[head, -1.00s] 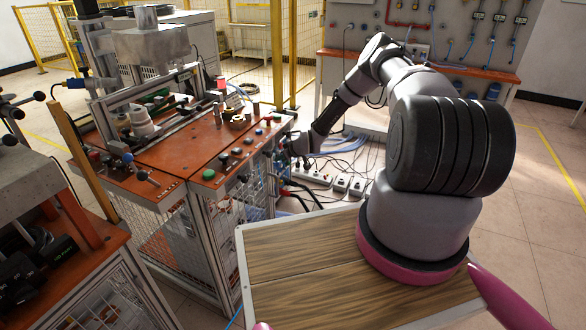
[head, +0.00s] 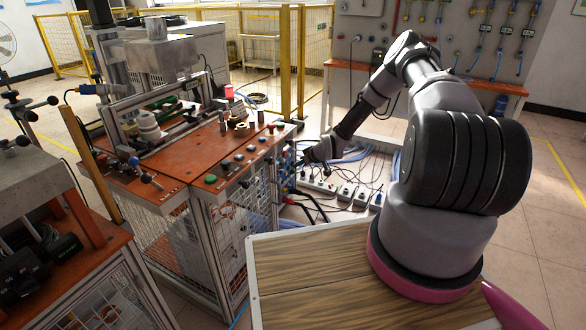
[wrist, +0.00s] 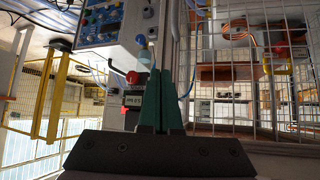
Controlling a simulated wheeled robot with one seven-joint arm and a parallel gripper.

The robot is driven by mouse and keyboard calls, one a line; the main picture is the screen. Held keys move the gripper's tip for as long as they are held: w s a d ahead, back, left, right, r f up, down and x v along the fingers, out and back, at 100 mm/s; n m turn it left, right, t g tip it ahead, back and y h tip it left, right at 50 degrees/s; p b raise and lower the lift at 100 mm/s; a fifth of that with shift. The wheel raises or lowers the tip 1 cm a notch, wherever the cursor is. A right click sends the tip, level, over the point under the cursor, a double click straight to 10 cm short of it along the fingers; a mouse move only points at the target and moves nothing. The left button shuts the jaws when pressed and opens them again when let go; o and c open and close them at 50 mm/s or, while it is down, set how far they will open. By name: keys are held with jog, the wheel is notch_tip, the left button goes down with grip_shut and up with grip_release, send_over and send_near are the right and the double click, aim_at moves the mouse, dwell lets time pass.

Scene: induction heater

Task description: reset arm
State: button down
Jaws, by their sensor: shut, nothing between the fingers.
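My arm stretches from its base at the right towards the side of the orange-topped workstation (head: 190,150). My gripper, at the arm's far end in the head view (head: 303,160), is small and dark there, close to the panel side of the station. In the wrist view my gripper's dark green fingers (wrist: 161,98) are pressed together with nothing held. A red knob (wrist: 133,77) lies just left of the fingers in that view. Whether the fingertips touch anything is unclear.
White power strips (head: 345,192) and loose cables lie below and right of my gripper. A wire-mesh panel (wrist: 240,50) fills the right of the wrist view. Yellow fencing (head: 285,60) and a wall bench (head: 450,75) stand behind. Some floor at the right is open.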

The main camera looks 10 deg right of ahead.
jog(key=s+d+r+m+g+h, duration=0.15)
jog(key=s+r, duration=0.35)
jog(key=r, duration=0.9)
jog(key=s+d+r+m+h, duration=0.1)
jog(key=s+d+r+h, duration=0.2)
jog(key=r, duration=1.1)
jog(key=s+d+r+m, duration=0.15)
jog(key=s+r, duration=0.45)
jog(key=r, duration=0.7)
jog(key=s+a+r+m, duration=0.1)
jog(key=s+r, duration=0.4)
jog(key=s, duration=0.5)
jog(key=s+a+r+m+y, duration=0.1)
jog(key=s+a+r+m, duration=0.1)
jog(key=s+r, duration=0.4)
jog(key=s+a+r+m, duration=0.2)
jog(key=s+r, duration=0.3)
jog(key=s, duration=0.9)
jog(key=shift+r+m+y, duration=0.2)
jog(key=shift+m+y, duration=0.15)
jog(key=shift+m, duration=0.35)
